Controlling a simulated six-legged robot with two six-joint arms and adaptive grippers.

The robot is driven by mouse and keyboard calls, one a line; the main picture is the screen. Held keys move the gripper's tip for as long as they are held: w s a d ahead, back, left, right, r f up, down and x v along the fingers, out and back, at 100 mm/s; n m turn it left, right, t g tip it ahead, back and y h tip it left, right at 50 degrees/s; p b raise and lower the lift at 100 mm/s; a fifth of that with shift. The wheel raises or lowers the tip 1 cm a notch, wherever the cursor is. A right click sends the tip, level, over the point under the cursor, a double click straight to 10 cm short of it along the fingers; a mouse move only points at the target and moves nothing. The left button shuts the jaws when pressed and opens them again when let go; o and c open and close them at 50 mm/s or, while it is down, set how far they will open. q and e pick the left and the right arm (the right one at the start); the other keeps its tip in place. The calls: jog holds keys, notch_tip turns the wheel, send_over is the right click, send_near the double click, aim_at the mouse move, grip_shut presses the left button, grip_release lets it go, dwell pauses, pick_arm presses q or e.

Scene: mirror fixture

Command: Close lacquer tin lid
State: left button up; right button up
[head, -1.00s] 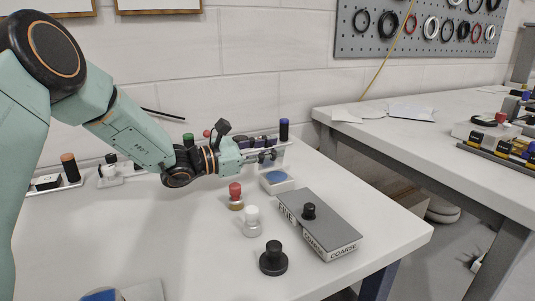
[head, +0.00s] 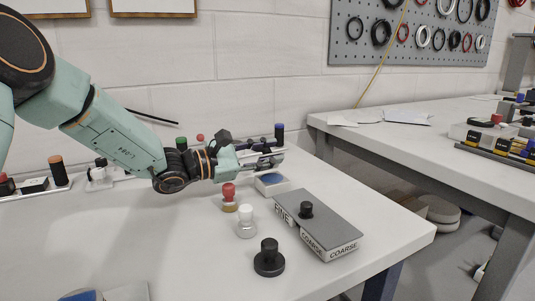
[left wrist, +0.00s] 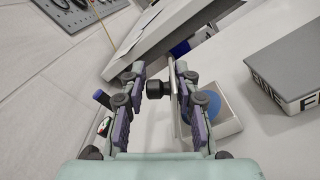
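The lacquer tin (head: 272,188) sits at the back of the white table, a small pale box with a blue round inside. It also shows in the left wrist view (left wrist: 227,126). Its lid (left wrist: 174,82) stands up, seen nearly edge-on, with a black knob (left wrist: 157,88) on its face. My left gripper (head: 272,157) is just above and behind the tin. In the left wrist view its fingers (left wrist: 159,72) are apart, with the knob in the gap between them; one finger is close to the lid. Contact cannot be told. My right gripper is out of view.
A red-topped stamp (head: 229,197), a white-topped stamp (head: 246,222) and a black knobbed piece (head: 269,260) stand in front of the tin. A grey FINE/COARSE block (head: 325,222) lies right of them. Racks line the wall behind. The table's middle left is clear.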

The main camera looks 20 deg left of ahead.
pick_arm(q)
jog(key=shift+o, duration=1.2)
jog(key=shift+v, duration=6)
jog(key=shift+s, duration=0.1)
